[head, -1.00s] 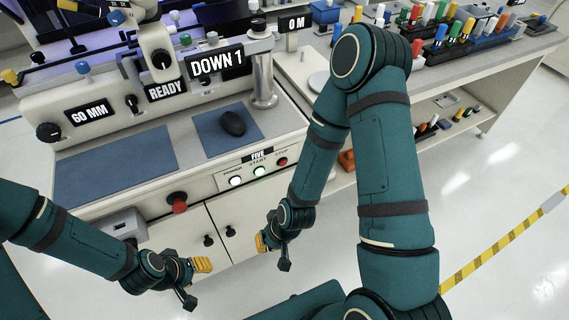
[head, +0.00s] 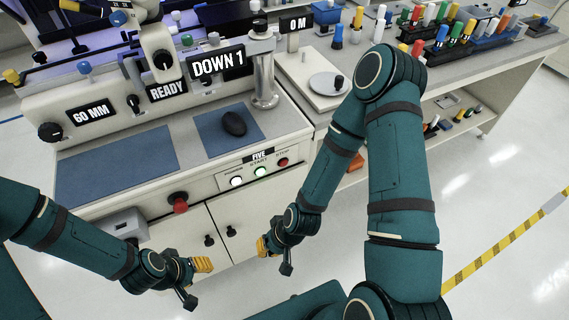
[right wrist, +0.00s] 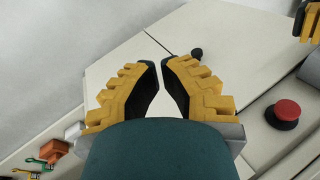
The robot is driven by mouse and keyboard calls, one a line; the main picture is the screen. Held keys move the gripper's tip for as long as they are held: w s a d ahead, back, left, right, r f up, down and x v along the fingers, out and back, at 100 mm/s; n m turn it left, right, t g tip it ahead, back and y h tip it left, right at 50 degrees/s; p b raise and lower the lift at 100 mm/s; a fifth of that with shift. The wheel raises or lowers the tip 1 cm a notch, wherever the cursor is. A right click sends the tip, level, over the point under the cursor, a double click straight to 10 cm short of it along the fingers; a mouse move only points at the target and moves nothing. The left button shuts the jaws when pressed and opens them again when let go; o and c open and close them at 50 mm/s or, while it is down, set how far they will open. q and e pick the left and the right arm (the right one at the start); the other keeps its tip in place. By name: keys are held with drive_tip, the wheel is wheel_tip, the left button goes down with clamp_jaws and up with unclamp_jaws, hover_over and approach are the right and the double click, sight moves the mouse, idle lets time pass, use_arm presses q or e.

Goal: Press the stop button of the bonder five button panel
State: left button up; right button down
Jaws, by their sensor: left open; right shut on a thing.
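The panel marked FIVE (head: 259,155) is on the front of the bonder cabinet. My right gripper (head: 262,246) is below the panel, in front of the cabinet doors and apart from the buttons. In the right wrist view its yellow fingers (right wrist: 159,66) are drawn nearly together, and I see no object between them. My left gripper (head: 204,265) is lower left, open; its fingers partly show in the right wrist view (right wrist: 309,22).
A larger red knob (head: 180,204) sticks out left of the panel; it also shows in the right wrist view (right wrist: 286,112). A grey box (head: 124,226) and black door knobs (head: 209,240) are on the cabinet front. A side bench with coloured parts stands right. Floor at right is clear.

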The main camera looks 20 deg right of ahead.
sight(284, 163)
drive_tip(key=w+d+r+m+t, duration=0.1)
drive_tip(key=w+d+m+t, duration=0.3)
drive_tip(key=d, duration=0.3)
drive_tip(key=w+d+r+m+t+h+p, duration=0.1)
drive_tip(key=w+d+m+t, duration=0.3)
drive_tip(key=d, duration=0.4)
drive_tip(key=shift+w+d+r+m+t, duration=0.15)
drive_tip(key=shift+w+r+m+t, duration=0.25)
drive_tip(key=shift+w, duration=0.4)
drive_tip(key=shift+w+a, duration=0.15)
drive_tip(key=shift+w, duration=2.05)
drive_tip(key=shift+w+a, duration=0.1)
drive_tip(key=shift+w, duration=2.1)
drive_tip(key=shift+w, duration=0.2)
